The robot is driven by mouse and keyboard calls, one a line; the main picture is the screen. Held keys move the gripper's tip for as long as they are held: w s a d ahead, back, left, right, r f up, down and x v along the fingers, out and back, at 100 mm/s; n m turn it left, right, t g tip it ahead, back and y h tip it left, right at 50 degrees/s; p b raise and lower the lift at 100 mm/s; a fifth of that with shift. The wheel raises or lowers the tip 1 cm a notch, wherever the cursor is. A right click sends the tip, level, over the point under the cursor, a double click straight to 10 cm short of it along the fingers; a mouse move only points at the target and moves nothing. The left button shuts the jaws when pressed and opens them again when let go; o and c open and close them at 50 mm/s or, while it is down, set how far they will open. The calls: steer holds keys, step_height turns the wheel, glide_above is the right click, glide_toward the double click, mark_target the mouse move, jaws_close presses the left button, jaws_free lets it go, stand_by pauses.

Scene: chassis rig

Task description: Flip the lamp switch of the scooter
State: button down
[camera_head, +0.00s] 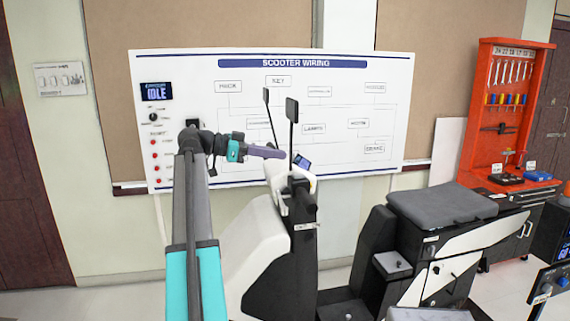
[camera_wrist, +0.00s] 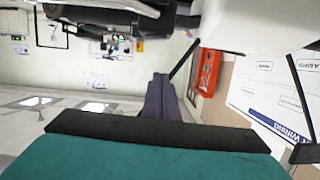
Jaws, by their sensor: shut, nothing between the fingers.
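The scooter (camera_head: 252,250) stands in the middle of the head view, with a white front, dark handlebar (camera_head: 303,200), small lit display (camera_head: 303,163) and two mirrors on stalks. I cannot make out the lamp switch in either view. My gripper (camera_head: 281,154) is shut and empty, its purple fingers pointing right. In the picture its tips lie just left of the display and a mirror stalk; I cannot tell whether they touch. In the wrist view the shut fingers (camera_wrist: 161,80) point up the picture, below a white-and-black part of the scooter (camera_wrist: 135,8).
A wiring board (camera_head: 225,115) hangs on the wall behind the scooter. Mirror stalks (camera_head: 292,110) rise close to my fingertips. The scooter's seat (camera_head: 440,204) is to the right. A red tool cabinet (camera_head: 484,95) stands farther right. Open space lies left of my arm.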

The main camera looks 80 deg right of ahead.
steer(key=shift+b+v, duration=0.65)
steer(key=shift+v, duration=2.1)
steer(key=shift+r, duration=0.1)
